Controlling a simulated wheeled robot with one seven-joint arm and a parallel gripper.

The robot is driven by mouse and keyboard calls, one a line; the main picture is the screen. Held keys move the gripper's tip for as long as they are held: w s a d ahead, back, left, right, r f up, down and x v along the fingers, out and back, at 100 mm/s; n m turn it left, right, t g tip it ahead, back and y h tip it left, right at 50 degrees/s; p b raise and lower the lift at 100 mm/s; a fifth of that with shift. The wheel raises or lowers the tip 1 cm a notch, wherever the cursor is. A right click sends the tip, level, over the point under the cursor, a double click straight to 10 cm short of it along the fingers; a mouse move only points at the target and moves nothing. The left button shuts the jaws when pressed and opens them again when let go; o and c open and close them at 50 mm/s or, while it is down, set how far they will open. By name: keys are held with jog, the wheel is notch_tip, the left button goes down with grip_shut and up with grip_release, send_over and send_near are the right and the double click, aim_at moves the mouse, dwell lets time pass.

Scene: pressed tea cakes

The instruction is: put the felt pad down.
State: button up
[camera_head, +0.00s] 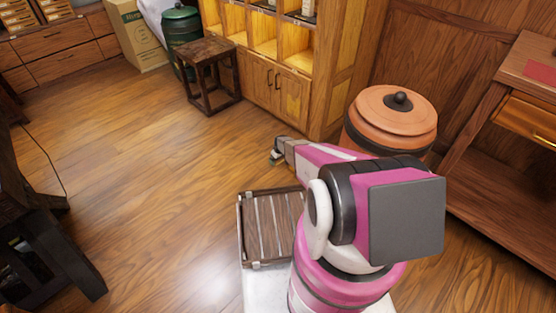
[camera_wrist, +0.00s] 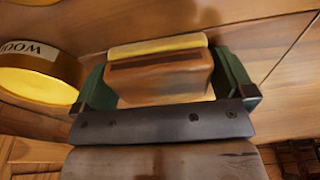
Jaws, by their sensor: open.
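My gripper (camera_wrist: 162,78) is open, with one green finger on each side of a brown block (camera_wrist: 160,80). The block has a dull yellow layer along its far edge and a pale strip below it. This may be the felt pad, but I cannot tell for sure. The block lies between the fingers, and I cannot tell whether either finger touches it. In the head view my gripper (camera_head: 277,158) shows small beyond my pink arm, left of the round orange container. No block or pad can be made out there.
A slatted wooden tray (camera_head: 262,228) is beside my arm's base. The orange lidded container (camera_head: 392,112) stands on the right, near the shelf cabinet (camera_head: 290,95). A stool (camera_head: 208,60) stands behind.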

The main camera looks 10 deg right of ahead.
jog(key=r, duration=0.3)
jog(key=s+r, duration=0.1)
jog(key=r, duration=0.3)
jog(key=d+r, duration=0.1)
jog(key=r, duration=0.2)
jog(key=shift+s+d+r, duration=0.1)
jog(key=shift+s+r, duration=0.25)
jog(key=s+r+m, duration=0.3)
jog(key=s+r, duration=1.4)
jog(key=r, duration=0.5)
jog(key=s+r+m+g+h, duration=0.1)
jog(key=s+r+m, duration=0.2)
jog(key=s+r, duration=1.5)
notch_tip(320, 180, up, 4)
jog(key=shift+s+a+f+m+g, duration=0.1)
jog(key=shift+s+a+m+g, duration=0.2)
jog(key=shift+a, duration=0.15)
